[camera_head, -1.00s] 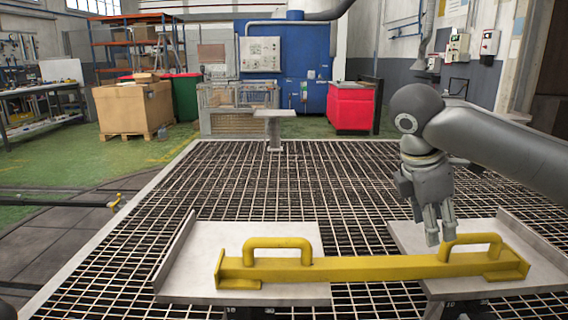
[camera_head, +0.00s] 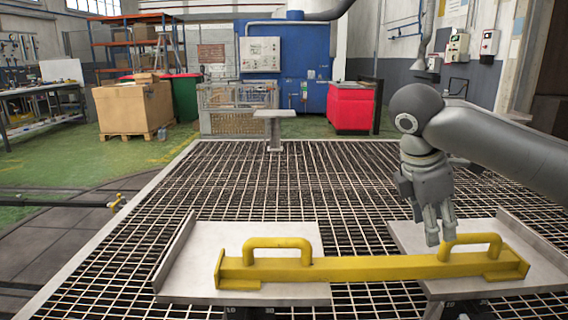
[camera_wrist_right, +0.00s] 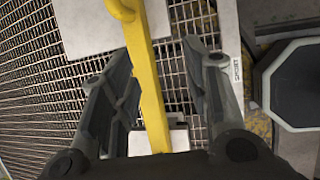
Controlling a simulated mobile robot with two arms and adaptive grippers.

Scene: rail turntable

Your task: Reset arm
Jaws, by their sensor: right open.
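My right gripper (camera_head: 437,229) hangs fingers-down just beside the right handle of a yellow bar (camera_head: 365,268) in the head view. In the right wrist view its two fingers (camera_wrist_right: 160,75) are apart, with the yellow bar (camera_wrist_right: 147,85) showing between them and nothing gripped. The bar has two loop handles and lies across a left plate (camera_head: 190,262) and a right plate (camera_head: 412,236). Whether the right fingers touch the handle is unclear. My left gripper is not in view.
A metal grating (camera_head: 270,185) surrounds the plates. A small grey stand (camera_head: 274,130) rises at its far side. Behind are a cardboard box (camera_head: 135,108), a red cabinet (camera_head: 351,108) and a blue machine (camera_head: 290,60). The grating's middle is clear.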

